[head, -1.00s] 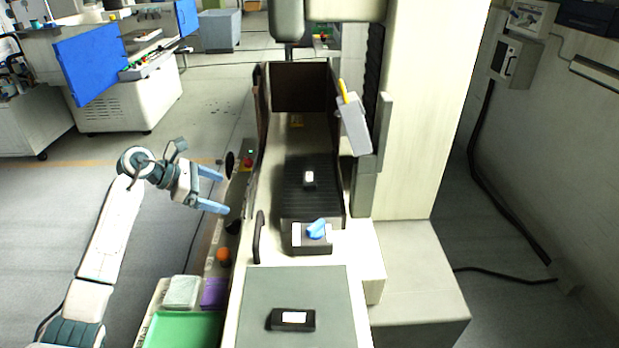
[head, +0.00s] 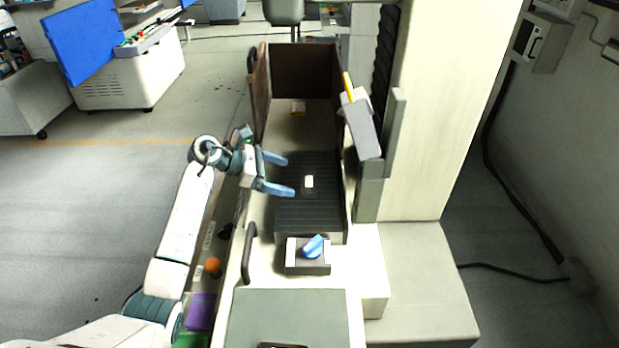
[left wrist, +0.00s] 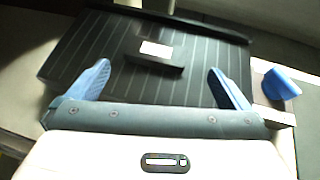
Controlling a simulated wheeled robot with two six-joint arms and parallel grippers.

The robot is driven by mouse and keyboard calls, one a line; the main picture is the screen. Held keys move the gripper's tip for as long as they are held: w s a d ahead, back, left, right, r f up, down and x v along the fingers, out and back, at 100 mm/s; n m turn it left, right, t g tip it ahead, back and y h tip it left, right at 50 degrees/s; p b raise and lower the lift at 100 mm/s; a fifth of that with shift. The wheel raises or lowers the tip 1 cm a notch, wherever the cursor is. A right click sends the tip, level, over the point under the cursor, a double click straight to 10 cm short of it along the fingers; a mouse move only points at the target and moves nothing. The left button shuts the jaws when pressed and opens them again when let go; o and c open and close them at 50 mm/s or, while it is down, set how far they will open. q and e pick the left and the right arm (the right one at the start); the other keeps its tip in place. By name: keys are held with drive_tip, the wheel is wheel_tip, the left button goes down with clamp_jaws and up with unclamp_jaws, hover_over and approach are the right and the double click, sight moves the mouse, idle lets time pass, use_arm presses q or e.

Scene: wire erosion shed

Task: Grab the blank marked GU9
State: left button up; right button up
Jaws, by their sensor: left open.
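A dark blank with a white label (head: 309,182) lies on a black grooved plate (head: 310,222); any marking is too small to read. It also shows in the left wrist view (left wrist: 153,62), beyond my fingers and between their lines. My left gripper (head: 289,175) is open and empty, just left of this blank in the head view, fingers pointing right toward it. Another dark block (head: 283,345) is cut off at the bottom edge, on a grey mat (head: 290,312). My right gripper is not in view.
A dark block with a blue knob (head: 313,246) stands in front of the plate. A grey box with a yellow piece (head: 361,125) hangs at right. An orange knob (head: 212,265) is at left.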

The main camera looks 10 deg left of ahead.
sight(309, 181)
use_arm(q)
drive_tip(key=shift+w+d+f, duration=0.15)
drive_tip(key=shift+d+f, duration=0.1)
drive_tip(key=shift+d, duration=0.4)
drive_tip(key=shift+w+d+f+p, duration=0.15)
drive_tip(key=shift+w+d+p, duration=0.1)
drive_tip(key=shift+p, duration=0.25)
drive_tip(key=p+x, duration=0.2)
drive_tip(key=x, duration=0.2)
drive_tip(key=shift+w+f, duration=0.1)
drive_tip(key=shift+w, duration=0.1)
drive_tip(key=shift+d+f, duration=0.1)
drive_tip(key=shift+f, duration=0.15)
drive_tip(key=shift+c, duration=0.9)
drive_tip(key=c, duration=1.1)
drive_tip(key=shift+w, duration=0.1)
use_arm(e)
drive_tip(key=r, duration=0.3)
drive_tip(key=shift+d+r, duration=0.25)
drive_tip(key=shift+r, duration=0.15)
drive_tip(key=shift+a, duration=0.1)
